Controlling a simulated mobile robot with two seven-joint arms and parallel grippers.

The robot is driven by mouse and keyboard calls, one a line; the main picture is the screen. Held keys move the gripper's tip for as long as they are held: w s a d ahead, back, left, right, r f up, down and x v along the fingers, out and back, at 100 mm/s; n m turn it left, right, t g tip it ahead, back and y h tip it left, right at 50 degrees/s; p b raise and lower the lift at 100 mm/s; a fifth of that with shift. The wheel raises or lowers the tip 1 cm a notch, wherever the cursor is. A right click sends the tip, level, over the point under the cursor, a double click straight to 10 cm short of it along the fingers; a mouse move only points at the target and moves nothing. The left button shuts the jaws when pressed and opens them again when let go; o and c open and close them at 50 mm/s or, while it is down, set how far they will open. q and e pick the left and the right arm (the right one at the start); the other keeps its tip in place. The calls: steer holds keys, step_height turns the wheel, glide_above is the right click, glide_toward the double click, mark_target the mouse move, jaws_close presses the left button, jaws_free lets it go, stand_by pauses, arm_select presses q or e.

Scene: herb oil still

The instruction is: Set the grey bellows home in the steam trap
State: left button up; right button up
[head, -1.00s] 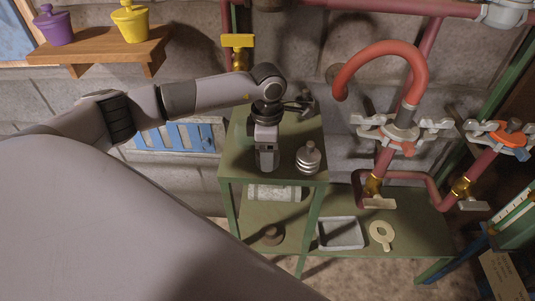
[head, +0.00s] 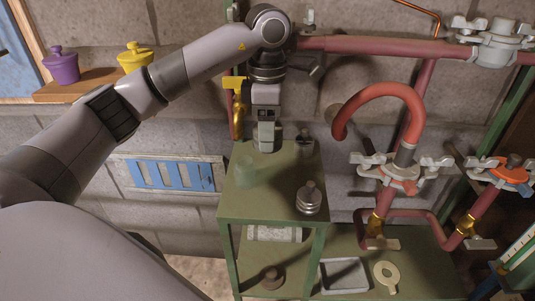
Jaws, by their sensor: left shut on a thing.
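A grey ribbed piece with a knob on top (head: 309,199), which looks like the grey bellows, stands upright near the right edge of the green stand's top (head: 275,205). My left gripper (head: 265,148) points down over the back of this top, left of the ribbed piece and apart from it. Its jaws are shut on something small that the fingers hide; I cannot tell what. I cannot tell for certain which fitting is the steam trap; clamped grey fittings sit on the red pipes, one at the middle right (head: 402,170) and one at upper right (head: 495,45). My right gripper is out of view.
A dull green cylinder (head: 246,172) and a dark grey part (head: 305,143) are on the stand's top. The lower shelf holds a grey tray (head: 344,275) and a pale ring (head: 386,277). A curved red pipe (head: 380,90) rises at right.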

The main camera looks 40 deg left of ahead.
arm_select(q)
step_height(320, 180, up, 2)
steer(key=shift+r, duration=0.35)
steer(key=shift+r+p, duration=3.3)
steer(key=shift+r, duration=0.2)
steer(key=shift+f, duration=0.1)
